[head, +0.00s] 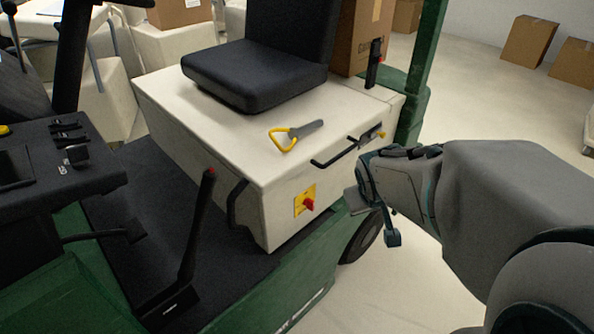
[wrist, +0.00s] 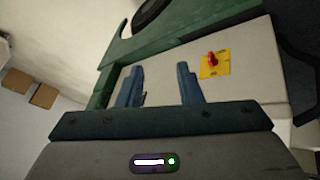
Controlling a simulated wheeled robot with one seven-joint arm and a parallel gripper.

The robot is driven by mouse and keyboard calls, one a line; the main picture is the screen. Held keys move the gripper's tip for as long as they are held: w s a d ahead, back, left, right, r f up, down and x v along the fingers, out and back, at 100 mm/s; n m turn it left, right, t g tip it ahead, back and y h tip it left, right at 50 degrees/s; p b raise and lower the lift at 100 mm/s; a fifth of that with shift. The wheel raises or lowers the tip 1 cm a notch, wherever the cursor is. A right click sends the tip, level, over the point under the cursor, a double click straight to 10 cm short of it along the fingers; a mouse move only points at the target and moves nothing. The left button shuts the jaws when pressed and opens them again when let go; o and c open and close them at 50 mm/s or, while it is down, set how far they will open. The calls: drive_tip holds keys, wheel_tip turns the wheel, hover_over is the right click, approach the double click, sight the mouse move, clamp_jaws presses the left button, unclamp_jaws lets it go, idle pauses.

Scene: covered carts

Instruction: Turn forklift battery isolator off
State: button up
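The battery isolator is a red rotary knob (head: 308,204) on a yellow square plate (head: 299,197), set on the side of the white seat box (head: 278,222). In the wrist view the red knob (wrist: 212,58) on its yellow plate (wrist: 216,68) shows right of my fingers. My gripper (head: 372,216) is to the right of the knob in the head view, apart from it. Its two fingers (wrist: 160,86) are spread with nothing between them. The angle of the knob's handle is too small to read.
A black handle bar (head: 335,155) juts from the seat box above the isolator. A yellow-handled tool (head: 285,140) lies on top. A black lever (head: 196,230) with a red tip rises at the left. The green chassis (head: 318,285) runs below. Open floor lies right.

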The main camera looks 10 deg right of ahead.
drive_tip(key=w+d+f+n+t+b, duration=0.25)
drive_tip(key=w+d+f, duration=0.2)
drive_tip(key=f, duration=0.25)
drive_tip(key=n+t+y+b, duration=0.4)
drive_tip(key=t+y+b, duration=0.3)
drive_tip(key=y+b, duration=0.45)
approach(313, 204)
drive_tip(key=shift+y, duration=0.85)
drive_tip(key=x, duration=0.5)
drive_tip(key=f+x, duration=0.1)
drive_tip(key=x, duration=0.2)
drive_tip(key=shift+w+d, duration=0.2)
drive_tip(key=shift+w, duration=0.4)
clamp_jaws()
